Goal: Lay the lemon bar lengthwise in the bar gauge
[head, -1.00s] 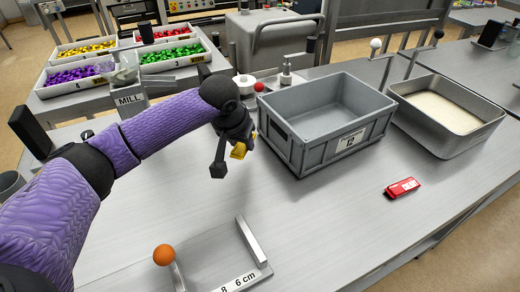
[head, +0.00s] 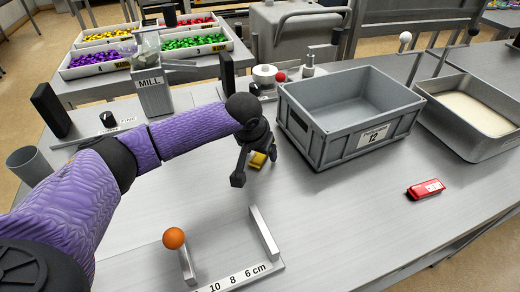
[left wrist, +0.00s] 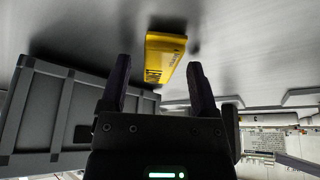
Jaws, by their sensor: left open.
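The lemon bar (head: 258,160) is a small yellow block on the grey table, left of the crate, partly hidden by my left gripper (head: 250,168) in the head view. In the left wrist view the bar (left wrist: 164,56), with dark print, lies ahead of the two spread fingers, its near end between their tips. My left gripper is open and does not visibly touch it. The bar gauge (head: 220,262) lies at the table's front, with an upright wall, an orange knob (head: 173,238) and a 10, 8, 6 cm scale. Nothing lies in it. My right gripper is out of view.
A grey crate (head: 382,147) labelled 12 stands just right of the bar. A red bar (head: 425,189) lies further right, near a metal pan (head: 463,140) of pale contents. The mill (head: 153,95) stands behind my left arm. The table between bar and gauge is clear.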

